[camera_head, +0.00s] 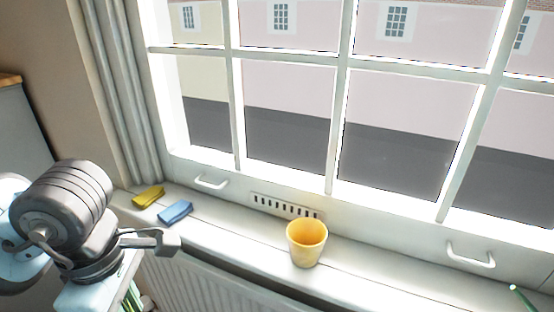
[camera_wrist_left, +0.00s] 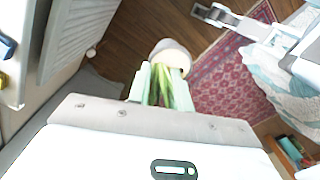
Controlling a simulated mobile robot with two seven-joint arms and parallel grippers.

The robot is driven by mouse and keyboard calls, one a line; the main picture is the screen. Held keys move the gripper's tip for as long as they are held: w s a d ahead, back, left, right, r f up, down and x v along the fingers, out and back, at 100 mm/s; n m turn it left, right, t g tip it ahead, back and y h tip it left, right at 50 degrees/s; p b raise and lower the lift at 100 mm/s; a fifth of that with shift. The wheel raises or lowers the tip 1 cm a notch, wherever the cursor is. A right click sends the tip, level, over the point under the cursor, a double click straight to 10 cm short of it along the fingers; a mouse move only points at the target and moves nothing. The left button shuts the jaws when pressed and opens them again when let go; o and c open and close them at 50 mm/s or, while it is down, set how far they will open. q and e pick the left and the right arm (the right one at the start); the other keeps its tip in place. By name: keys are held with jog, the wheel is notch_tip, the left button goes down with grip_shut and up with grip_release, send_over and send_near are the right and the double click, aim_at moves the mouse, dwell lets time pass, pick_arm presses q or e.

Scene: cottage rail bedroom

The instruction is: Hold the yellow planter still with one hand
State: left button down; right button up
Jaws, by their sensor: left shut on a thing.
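The yellow planter (camera_head: 307,243) stands upright on the white windowsill in the head view, empty-looking, with no gripper touching it. My left gripper (camera_head: 130,296) is at the lower left of the head view, below the sill's left end and well apart from the planter. In the left wrist view my left gripper (camera_wrist_left: 159,86) is shut on a bunch of green stalks (camera_wrist_left: 154,88). A pale rounded thing (camera_wrist_left: 172,53) shows at the stalks' far end. My right gripper (camera_wrist_left: 265,32) seems to show at the upper right of the wrist view; its fingers are unclear.
A yellow cloth (camera_head: 148,196) and a blue cloth (camera_head: 175,212) lie on the sill's left part. A radiator (camera_head: 205,285) is below. A vent and handles line the window frame. A green stick-like thing (camera_head: 521,298) is at lower right. The sill around the planter is clear.

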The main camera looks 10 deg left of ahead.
pick_arm(q)
jog(key=w+d+f+m, duration=0.1)
jog(key=f+m, duration=0.3)
jog(key=m, duration=0.6)
jog(key=w+d+f+m, duration=0.1)
jog(key=f+m, duration=0.4)
jog(key=m, duration=0.5)
jog(key=shift+w+d, duration=0.25)
jog(key=shift+w, duration=0.55)
jog(key=shift+a, duration=0.1)
